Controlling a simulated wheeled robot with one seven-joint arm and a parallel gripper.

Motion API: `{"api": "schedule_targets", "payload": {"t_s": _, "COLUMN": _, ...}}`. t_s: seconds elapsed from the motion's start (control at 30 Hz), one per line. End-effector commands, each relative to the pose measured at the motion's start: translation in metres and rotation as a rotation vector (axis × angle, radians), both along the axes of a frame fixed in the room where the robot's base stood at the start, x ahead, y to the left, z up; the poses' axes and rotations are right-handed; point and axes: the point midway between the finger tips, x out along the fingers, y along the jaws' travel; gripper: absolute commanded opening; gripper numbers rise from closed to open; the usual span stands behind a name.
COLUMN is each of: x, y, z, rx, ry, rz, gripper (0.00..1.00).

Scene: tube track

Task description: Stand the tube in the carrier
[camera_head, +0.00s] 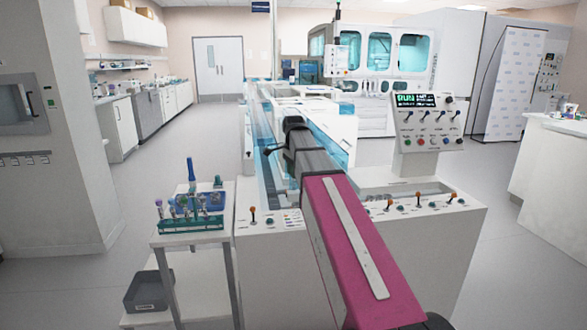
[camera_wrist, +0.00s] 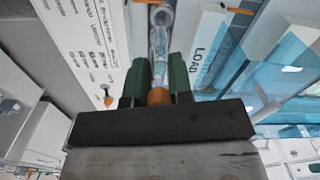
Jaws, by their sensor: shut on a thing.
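In the wrist view, my gripper (camera_wrist: 159,72) has its two green fingers closed on a clear tube (camera_wrist: 160,50) with an orange cap (camera_wrist: 158,97). The cap end lies between the fingers, and the clear body extends beyond them. A pale label or print shows on the tube. A round grey, ring-like shape (camera_wrist: 162,15) is at the tube's far end; I cannot tell whether it is the carrier or whether the tube touches it. In the head view my arm hides the tube and the fingers. The carrier cannot be made out for certain there.
A white panel marked LOAD (camera_wrist: 207,45) lies beside the tube. The blue-glazed track (camera_head: 262,150) runs away behind my arm. A rack of several tubes (camera_head: 190,227) stands on a side table at left. A control console (camera_head: 428,125) rises at right.

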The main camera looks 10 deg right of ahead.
Motion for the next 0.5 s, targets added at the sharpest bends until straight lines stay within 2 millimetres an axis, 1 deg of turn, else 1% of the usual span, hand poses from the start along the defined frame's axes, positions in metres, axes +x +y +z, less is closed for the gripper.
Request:
{"api": "schedule_targets", "payload": {"t_s": 0.27, "x": 0.000, "y": 0.000, "z": -0.006, "rx": 0.000, "ry": 0.000, "rz": 0.014, "gripper": 0.07}}
{"api": "schedule_targets", "payload": {"t_s": 0.5, "x": 0.000, "y": 0.000, "z": -0.019, "rx": 0.000, "ry": 0.000, "rz": 0.013, "gripper": 0.07}}
